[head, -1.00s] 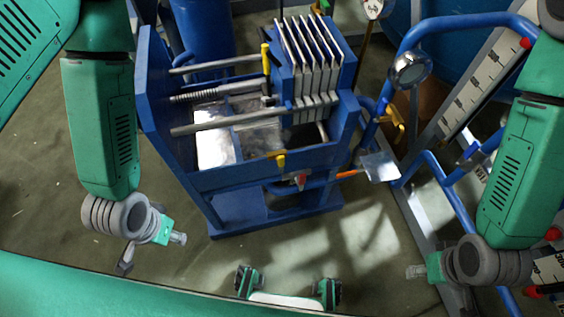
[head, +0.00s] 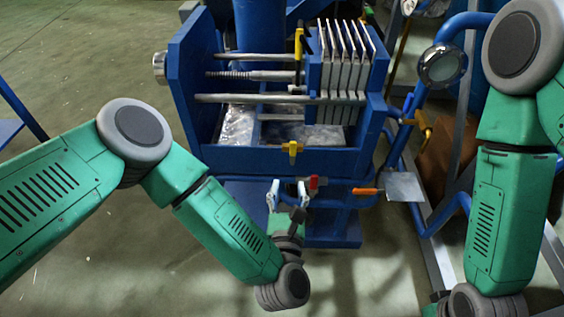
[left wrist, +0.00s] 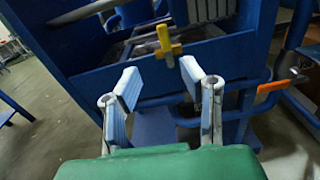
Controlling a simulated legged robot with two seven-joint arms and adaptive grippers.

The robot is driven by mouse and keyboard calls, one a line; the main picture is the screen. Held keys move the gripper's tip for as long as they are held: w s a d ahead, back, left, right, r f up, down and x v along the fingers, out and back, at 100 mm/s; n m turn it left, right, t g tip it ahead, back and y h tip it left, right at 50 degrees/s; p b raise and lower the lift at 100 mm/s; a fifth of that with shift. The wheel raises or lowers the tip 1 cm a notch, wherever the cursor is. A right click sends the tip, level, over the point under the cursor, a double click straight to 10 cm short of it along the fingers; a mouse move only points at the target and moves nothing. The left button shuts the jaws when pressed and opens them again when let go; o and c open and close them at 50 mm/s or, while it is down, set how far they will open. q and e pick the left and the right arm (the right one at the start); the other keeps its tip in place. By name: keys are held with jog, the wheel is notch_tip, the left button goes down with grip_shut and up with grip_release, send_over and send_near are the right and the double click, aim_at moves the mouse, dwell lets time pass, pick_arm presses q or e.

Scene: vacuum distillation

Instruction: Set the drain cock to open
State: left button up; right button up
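My left gripper (head: 287,190) is open and empty, in front of the blue press at its lower front. In the left wrist view its two pale fingers (left wrist: 160,80) stand apart with nothing between them. A yellow-handled cock (head: 291,150) sits on the front wall of the press tray; it also shows upright beyond the fingers in the left wrist view (left wrist: 167,46). A red handle (head: 314,184) is on the piping just right of the fingers. An orange handle (head: 367,191) is further right. I cannot tell which is the drain cock. My right gripper's fingers are out of view.
The blue filter press (head: 190,90) with grey plates (head: 345,60) fills the middle. Blue pipe rails and a round gauge (head: 442,66) stand at the right. A small metal plate (head: 404,187) is beside the orange handle. The floor at the left is open.

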pick_arm(q)
jog(key=n, duration=0.1)
jog(key=b, duration=0.1)
send_near(293, 148)
jog(key=w, duration=0.3)
jog(key=w+b, duration=0.1)
jog(key=w, duration=0.5)
jog(key=shift+w+b, duration=0.3)
jog(key=shift+w, duration=0.1)
jog(key=shift+w+d, duration=0.1)
jog(key=shift+w, duration=0.3)
jog(key=shift+d, duration=0.2)
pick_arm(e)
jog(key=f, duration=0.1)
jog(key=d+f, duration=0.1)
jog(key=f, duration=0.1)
pick_arm(q)
jog(key=shift+a, duration=0.25)
grip_shut()
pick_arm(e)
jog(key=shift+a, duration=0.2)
